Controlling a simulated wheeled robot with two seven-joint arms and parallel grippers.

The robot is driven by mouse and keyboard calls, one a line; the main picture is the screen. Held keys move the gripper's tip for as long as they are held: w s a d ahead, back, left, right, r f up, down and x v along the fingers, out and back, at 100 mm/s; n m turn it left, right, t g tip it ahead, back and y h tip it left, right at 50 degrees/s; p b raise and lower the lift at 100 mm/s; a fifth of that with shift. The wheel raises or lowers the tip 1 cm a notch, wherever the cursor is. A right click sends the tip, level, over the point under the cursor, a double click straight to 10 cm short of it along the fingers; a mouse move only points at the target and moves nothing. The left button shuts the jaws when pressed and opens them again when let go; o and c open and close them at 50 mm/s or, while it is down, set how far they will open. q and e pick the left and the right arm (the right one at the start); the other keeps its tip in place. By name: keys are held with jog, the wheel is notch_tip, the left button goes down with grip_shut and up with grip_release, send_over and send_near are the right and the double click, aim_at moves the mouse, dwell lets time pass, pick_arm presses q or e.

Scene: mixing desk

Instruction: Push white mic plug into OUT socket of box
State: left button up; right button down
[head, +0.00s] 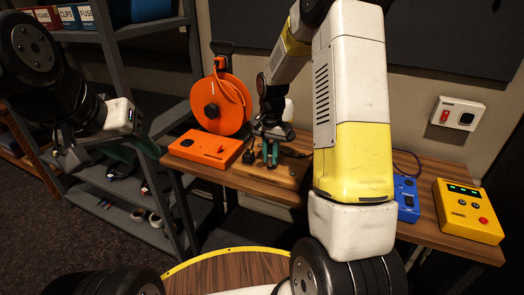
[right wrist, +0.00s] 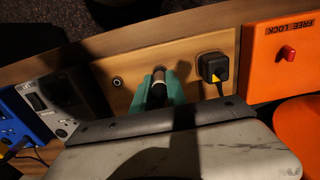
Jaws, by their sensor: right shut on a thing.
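My right gripper (head: 270,152) is over the wooden box (head: 262,174) on the desk. In the right wrist view its teal fingers (right wrist: 159,88) are shut on a dark plug with a pale ring (right wrist: 158,82), apparently the white mic plug. The plug's tip is at the wooden box (right wrist: 122,99); I cannot tell whether it is inside a socket. One bare round socket (right wrist: 117,81) shows left of the fingers. A black plug with a yellow band (right wrist: 214,68) sits at the box on the right. No OUT label is readable. My left gripper (head: 68,158) hangs off to the left, away from the desk, its jaws unclear.
An orange box (head: 206,148) stands left of the wooden box, with an orange cable reel (head: 218,104) behind. A grey switch box (right wrist: 45,98) is beside the wooden box. A blue box (head: 407,198) and a yellow box (head: 468,211) stand to the right.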

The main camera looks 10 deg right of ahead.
aim_at(270, 149)
jog(key=shift+r, duration=2.15)
jog(key=shift+a, duration=0.1)
